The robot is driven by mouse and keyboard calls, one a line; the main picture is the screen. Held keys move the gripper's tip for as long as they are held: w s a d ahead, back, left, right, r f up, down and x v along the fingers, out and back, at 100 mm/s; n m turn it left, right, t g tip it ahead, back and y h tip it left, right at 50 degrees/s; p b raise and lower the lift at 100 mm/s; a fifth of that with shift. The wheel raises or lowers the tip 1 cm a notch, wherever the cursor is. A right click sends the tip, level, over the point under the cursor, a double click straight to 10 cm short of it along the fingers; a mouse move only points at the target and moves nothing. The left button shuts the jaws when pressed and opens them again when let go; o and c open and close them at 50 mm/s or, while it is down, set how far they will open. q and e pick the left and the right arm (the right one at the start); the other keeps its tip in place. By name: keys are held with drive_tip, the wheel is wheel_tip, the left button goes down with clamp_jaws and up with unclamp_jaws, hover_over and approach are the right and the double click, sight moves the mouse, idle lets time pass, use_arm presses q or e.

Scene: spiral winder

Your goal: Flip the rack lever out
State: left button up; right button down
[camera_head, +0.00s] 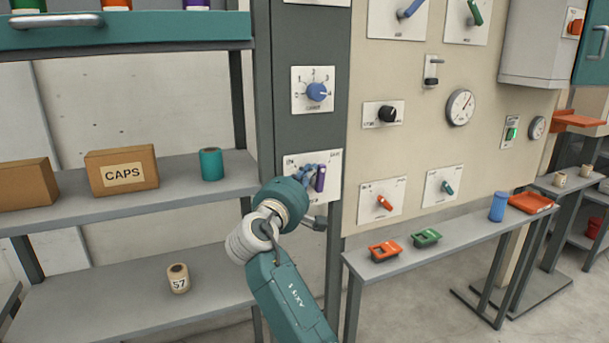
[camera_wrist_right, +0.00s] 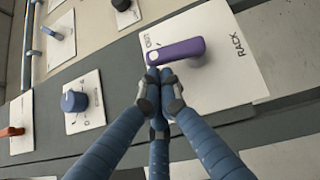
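The rack lever is a purple handle (camera_head: 320,178) on a white plate (camera_head: 333,157) on the dark panel column. In the right wrist view the purple lever (camera_wrist_right: 178,52) lies across its plate, between the printed words OUT and RACK. My right gripper (camera_head: 308,180) has blue fingers beside the lever, to its left in the head view. In the right wrist view the gripper's fingertips (camera_wrist_right: 158,82) are drawn together close to the lever's free end, with nothing seen between them. Whether they touch the lever is unclear. My left gripper is out of view.
A blue rotary knob (camera_head: 317,92) is above the lever, and a black knob (camera_head: 386,114) is to the right. A shelf (camera_head: 215,172) at left holds a caps box (camera_head: 122,171) and a teal spool (camera_head: 211,163). A narrow bench (camera_head: 460,232) stands at right.

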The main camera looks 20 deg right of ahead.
sight(321, 165)
drive_tip(key=shift+d+r, duration=0.45)
drive_tip(key=shift+d, duration=0.5)
drive_tip(key=shift+d+r+p, duration=0.1)
drive_tip(key=shift+d+p, duration=0.2)
drive_tip(key=shift+d, duration=0.3)
idle(1.1)
idle(0.3)
